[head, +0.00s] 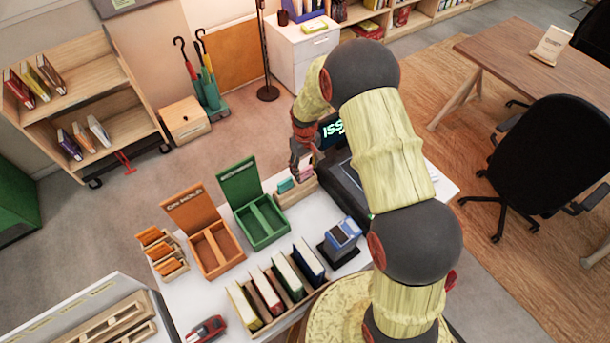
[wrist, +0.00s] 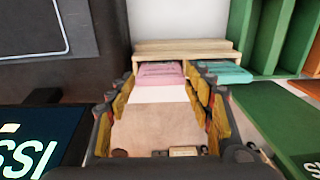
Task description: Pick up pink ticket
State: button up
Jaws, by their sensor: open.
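The pink ticket (wrist: 159,74) lies in a small wooden holder (wrist: 185,50) in the wrist view, between my fingertips and just beyond them. A teal ticket (wrist: 224,73) is beside it on the right in the same holder. In the head view the pink ticket (head: 305,173) is small, at the holder's (head: 297,190) right end by the desk screen. My gripper (wrist: 163,97) is open, its fingers spread to either side of the pink ticket's line. In the head view my gripper (head: 301,158) hangs over the holder and partly hides it. I cannot tell whether the fingers touch anything.
A dark screen (wrist: 38,147) stands close on the left in the wrist view. A green box (wrist: 262,115) is close on the right; in the head view it is the green tray (head: 262,222). An orange tray (head: 217,250) and a row of books (head: 280,282) share the white counter.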

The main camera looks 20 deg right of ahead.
aim_at(305, 175)
notch_tip(305, 175, down, 3)
jog(key=shift+r, duration=0.1)
jog(key=c, duration=0.4)
jog(key=shift+c, duration=1.1)
